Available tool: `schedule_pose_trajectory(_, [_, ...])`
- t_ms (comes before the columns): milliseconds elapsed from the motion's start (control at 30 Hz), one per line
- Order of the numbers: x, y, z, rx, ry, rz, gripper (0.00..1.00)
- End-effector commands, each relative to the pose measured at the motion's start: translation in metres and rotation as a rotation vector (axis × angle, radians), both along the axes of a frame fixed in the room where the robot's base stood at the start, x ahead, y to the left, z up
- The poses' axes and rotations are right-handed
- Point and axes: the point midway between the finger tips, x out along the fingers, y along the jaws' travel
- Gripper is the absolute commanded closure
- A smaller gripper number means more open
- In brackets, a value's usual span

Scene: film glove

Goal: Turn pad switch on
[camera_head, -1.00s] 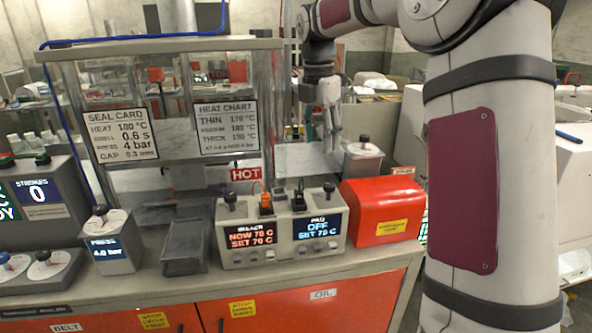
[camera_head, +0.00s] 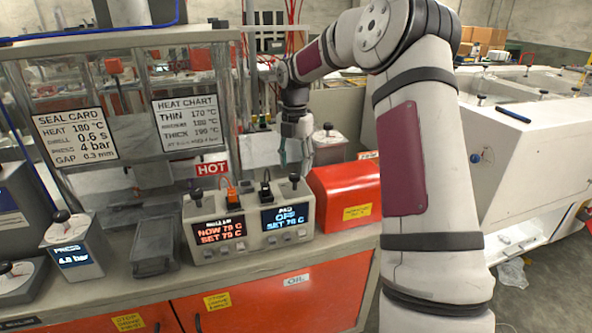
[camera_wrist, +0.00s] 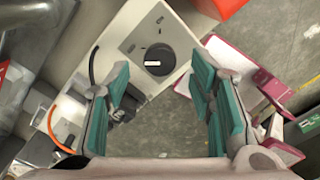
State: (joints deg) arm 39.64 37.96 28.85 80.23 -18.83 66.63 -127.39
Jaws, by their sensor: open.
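The grey control box (camera_head: 250,220) stands on the bench with two displays. Its right display, marked PAD (camera_head: 285,216), reads OFF, SET 70 C; small buttons (camera_head: 287,236) sit below it. The left display (camera_head: 218,230) reads NOW 70 C, SET 70 C. A black knob (camera_head: 294,181) tops the right end, beside a black plug-like part (camera_head: 265,189) with a cable. My gripper (camera_head: 295,163) is open and empty, just above the right end. In the wrist view, a round black knob (camera_wrist: 158,60) with a white mark shows between and beyond the fingers, apart from them.
A red-orange box (camera_head: 345,193) stands close on the right of the control box. An orange part (camera_head: 232,190) with a cable and another black knob (camera_head: 196,196) are on its left half. A dark tray (camera_head: 154,243) and a PRESS unit (camera_head: 70,250) stand further left.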

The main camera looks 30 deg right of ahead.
Motion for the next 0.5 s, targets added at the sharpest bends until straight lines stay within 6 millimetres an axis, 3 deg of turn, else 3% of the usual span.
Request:
schedule_pose_trajectory(200, [0.000,0.000,-0.024,0.000,0.001,0.002,0.51])
schedule_pose_trajectory(500, [0.000,0.000,-0.030,-0.001,0.000,0.001,0.51])
